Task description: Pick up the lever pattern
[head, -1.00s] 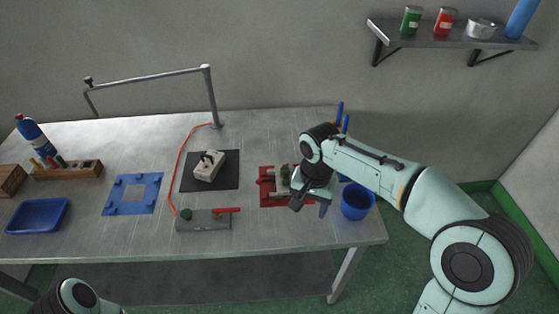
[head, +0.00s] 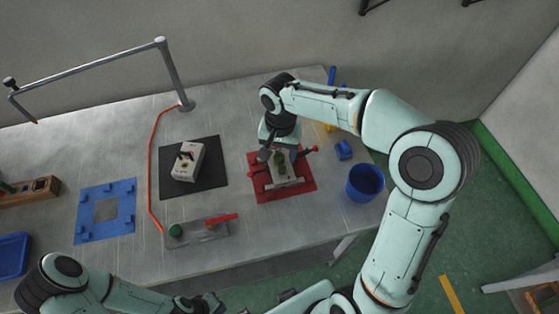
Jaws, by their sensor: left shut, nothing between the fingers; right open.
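A small dark green piece (head: 281,162), which looks like the lever pattern, sits in a pale grey block (head: 284,181) on the red plate (head: 304,186). My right gripper (head: 276,156) is open just behind and above the green piece, pointing down. I cannot tell whether its fingers touch it; the gripper partly hides the block's back. My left gripper (head: 207,303) is shut and empty, low at the bottom edge in front of the table, and partly cut off.
A pale block (head: 187,161) stands on a black mat (head: 209,187), with a blue frame (head: 83,215) to its left. A blue cup (head: 364,182) stands right of the red plate.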

